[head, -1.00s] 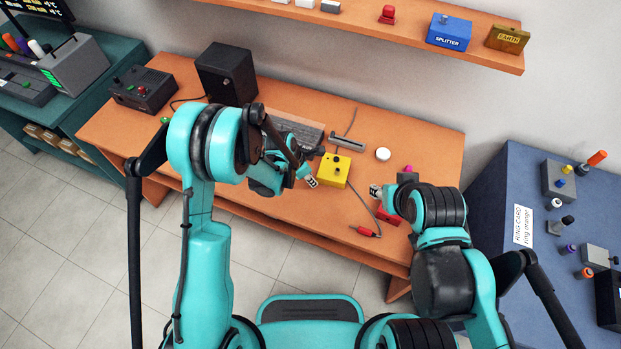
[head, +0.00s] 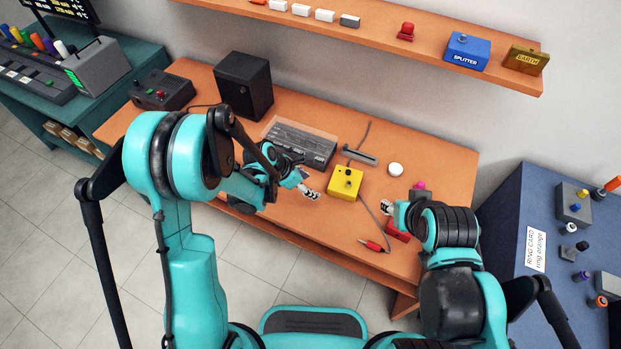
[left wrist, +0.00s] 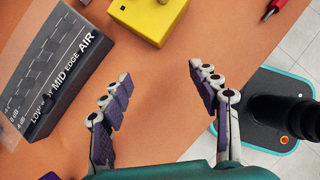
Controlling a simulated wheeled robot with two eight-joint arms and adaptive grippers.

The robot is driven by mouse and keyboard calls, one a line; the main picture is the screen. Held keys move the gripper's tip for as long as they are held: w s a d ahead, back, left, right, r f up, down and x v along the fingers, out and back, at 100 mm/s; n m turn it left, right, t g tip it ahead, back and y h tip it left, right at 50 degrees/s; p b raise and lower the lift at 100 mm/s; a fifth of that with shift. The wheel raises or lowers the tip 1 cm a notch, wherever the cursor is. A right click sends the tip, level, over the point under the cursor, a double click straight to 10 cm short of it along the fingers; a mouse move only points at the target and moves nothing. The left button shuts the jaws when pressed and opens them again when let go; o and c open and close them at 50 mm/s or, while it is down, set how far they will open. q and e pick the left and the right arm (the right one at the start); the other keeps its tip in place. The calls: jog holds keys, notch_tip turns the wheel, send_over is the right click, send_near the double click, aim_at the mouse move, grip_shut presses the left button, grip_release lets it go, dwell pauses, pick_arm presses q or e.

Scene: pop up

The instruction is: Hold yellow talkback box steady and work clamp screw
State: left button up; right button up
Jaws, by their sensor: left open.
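The yellow talkback box (head: 345,184) stands on the orange bench, with a dark knob on its top. It also shows at the top of the left wrist view (left wrist: 150,18), partly cut off. I cannot pick out a clamp screw for certain. My left gripper (head: 309,188) is just left of the box, apart from it. In the left wrist view its fingers (left wrist: 160,92) are spread and empty, with bare bench between them. My right gripper (head: 387,207) is right of and nearer than the box; its fingers are mostly hidden by its arm.
A dark grey panel (head: 300,143) lies left of the box, a grey bar (head: 360,155) behind it. A white round piece (head: 395,169) lies to the right. A cable runs from the box to a red plug (head: 373,246). A red block (head: 397,230) sits by my right gripper.

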aim_at(327, 195)
pick_arm(q)
jog(key=x, duration=0.8)
jog(key=shift+f, duration=0.3)
grip_shut()
jog(key=c, duration=0.9)
grip_release()
